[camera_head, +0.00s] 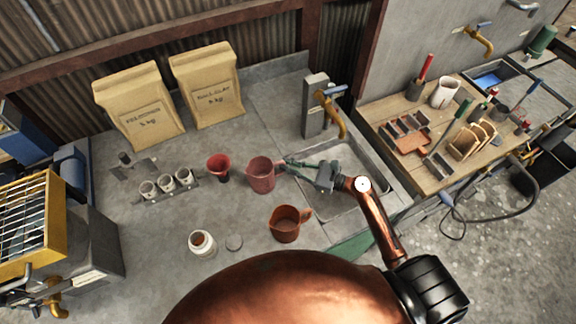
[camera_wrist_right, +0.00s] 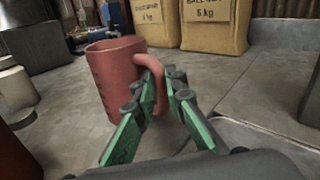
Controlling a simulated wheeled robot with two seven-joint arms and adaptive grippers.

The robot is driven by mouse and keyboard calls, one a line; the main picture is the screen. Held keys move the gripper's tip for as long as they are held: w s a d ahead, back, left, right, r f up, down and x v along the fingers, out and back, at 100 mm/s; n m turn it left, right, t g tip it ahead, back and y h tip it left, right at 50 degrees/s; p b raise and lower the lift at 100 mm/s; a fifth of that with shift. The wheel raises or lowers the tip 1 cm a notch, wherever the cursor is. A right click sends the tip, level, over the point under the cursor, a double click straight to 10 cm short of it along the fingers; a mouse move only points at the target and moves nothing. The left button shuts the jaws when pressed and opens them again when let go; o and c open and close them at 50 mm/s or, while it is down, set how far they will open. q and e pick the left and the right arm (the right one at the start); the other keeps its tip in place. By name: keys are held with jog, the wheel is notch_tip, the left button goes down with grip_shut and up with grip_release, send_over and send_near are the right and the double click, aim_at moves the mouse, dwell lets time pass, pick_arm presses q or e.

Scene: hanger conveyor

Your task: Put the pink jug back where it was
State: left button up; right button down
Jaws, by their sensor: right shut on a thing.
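The pink jug (camera_head: 261,176) is upright on or just above the grey counter, left of the sink; I cannot tell if its base touches. My right gripper (camera_head: 287,164) reaches from the right over the sink and is shut on the jug's handle. In the right wrist view the jug (camera_wrist_right: 112,77) has its handle between the green fingers of the gripper (camera_wrist_right: 160,85). My left gripper is not in view.
An orange-brown jug (camera_head: 284,225) stands in front of the pink jug. A red funnel (camera_head: 218,166) is close on its left. A white jar (camera_head: 201,244), a row of small cups (camera_head: 166,184) and two paper sacks (camera_head: 206,85) stand on the counter. The sink (camera_head: 365,217) has a yellow tap (camera_head: 331,112).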

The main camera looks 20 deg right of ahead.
jog(key=c, duration=2)
grip_release()
jog(key=shift+o, duration=0.2)
jog(key=shift+s+d+r, duration=0.1)
jog(key=v, duration=1.1)
jog(key=shift+s+d+b, duration=0.2)
jog(key=shift+s+b, duration=0.1)
jog(key=shift+b, duration=0.1)
